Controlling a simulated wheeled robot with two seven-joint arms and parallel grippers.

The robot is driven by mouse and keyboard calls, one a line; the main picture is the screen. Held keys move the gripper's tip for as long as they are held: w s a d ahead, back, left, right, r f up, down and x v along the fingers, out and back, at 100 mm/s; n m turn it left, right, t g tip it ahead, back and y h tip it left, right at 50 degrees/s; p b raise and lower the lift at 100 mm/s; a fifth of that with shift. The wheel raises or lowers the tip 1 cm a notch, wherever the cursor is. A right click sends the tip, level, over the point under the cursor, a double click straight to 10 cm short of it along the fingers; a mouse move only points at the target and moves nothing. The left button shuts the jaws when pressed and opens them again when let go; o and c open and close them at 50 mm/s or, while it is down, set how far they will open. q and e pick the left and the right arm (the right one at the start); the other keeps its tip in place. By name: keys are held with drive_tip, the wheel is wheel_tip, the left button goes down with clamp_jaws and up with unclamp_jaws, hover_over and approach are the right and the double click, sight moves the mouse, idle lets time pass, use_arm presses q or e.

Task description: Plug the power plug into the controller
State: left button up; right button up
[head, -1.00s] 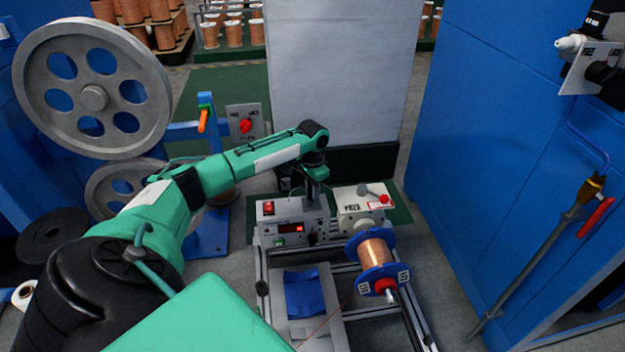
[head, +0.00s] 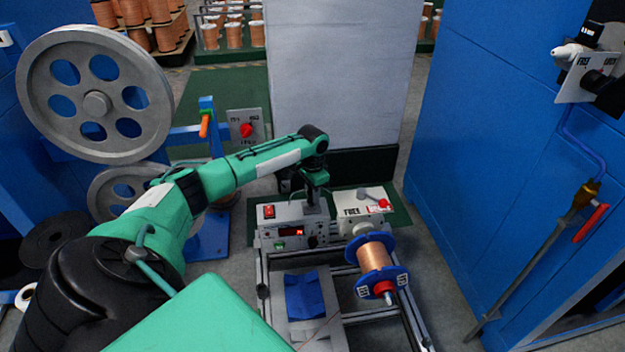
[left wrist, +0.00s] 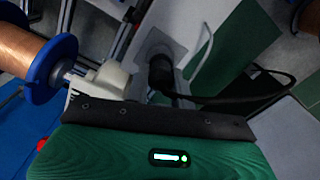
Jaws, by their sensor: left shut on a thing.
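The controller (head: 292,233) is a grey box with a red switch, a red-lit display and a green button, on the metal frame in the head view. My left gripper (head: 318,194) points down at the controller's rear right, partly hidden by my arm. It is shut on the black power plug (left wrist: 160,72), which shows in the left wrist view with its black cable (left wrist: 225,101) running right. The plug's tip is close to a grey surface (left wrist: 163,42); I cannot tell whether it is seated. My right gripper is out of view.
A white box with a red-knobbed lever (head: 361,203) stands right of the controller. A copper wire spool (head: 376,256) with blue flanges sits in front of it. A tall pale panel (head: 340,75) rises behind. Blue cabinets (head: 490,150) and large grey wheels (head: 96,103) flank the area.

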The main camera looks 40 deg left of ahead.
use_arm(q)
drive_tip(key=shift+f, duration=0.65)
drive_tip(key=o, duration=1)
